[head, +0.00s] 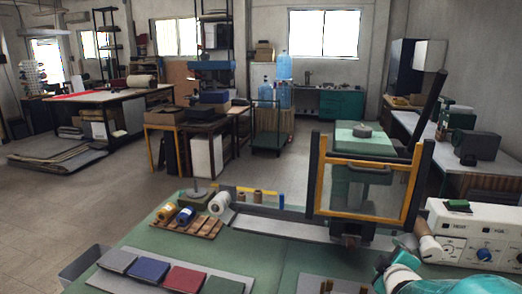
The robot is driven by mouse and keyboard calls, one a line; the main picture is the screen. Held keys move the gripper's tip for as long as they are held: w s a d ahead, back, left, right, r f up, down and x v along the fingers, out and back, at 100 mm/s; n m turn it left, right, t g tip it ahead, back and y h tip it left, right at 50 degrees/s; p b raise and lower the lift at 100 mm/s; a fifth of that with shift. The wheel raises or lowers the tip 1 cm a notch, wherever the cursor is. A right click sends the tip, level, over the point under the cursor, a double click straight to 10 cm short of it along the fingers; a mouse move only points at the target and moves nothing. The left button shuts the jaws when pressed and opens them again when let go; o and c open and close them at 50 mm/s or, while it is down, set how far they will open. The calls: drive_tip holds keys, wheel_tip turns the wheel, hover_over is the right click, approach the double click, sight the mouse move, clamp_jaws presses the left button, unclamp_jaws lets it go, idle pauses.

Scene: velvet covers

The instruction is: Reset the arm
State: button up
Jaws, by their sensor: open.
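A rounded teal and white part of my arm (404,276) shows at the bottom right, cut off by the picture's lower edge. It is in front of the right side of the green-topped bench (255,262). I cannot make out my gripper or its fingers in the head view. I see nothing held.
Blue, red and green covers (149,270) lie in a row on a grey board at front left. A wooden rack (186,227) holds small spools. A yellow-and-black guard frame (363,195) stands upright near a white control box (480,235). Open floor lies left.

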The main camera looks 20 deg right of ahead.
drive_tip(key=s+a+r+m+g+y, duration=0.1)
drive_tip(key=a+r+m+y, duration=0.1)
drive_tip(key=a, duration=0.6)
drive_tip(key=s+a+r+m+g+y, duration=0.1)
drive_tip(key=a+m+g+y, duration=0.1)
drive_tip(key=a, duration=0.7)
drive_tip(key=s+a+r+m+g+y, duration=0.1)
drive_tip(key=s+a+m+g+y, duration=0.1)
drive_tip(key=s+a, duration=0.8)
drive_tip(key=a+g, duration=0.1)
drive_tip(key=a, duration=0.2)
drive_tip(key=shift+r+m+y, duration=0.25)
drive_tip(key=shift+m+y, duration=0.05)
drive_tip(key=shift+y, duration=0.1)
drive_tip(key=shift+c, duration=0.2)
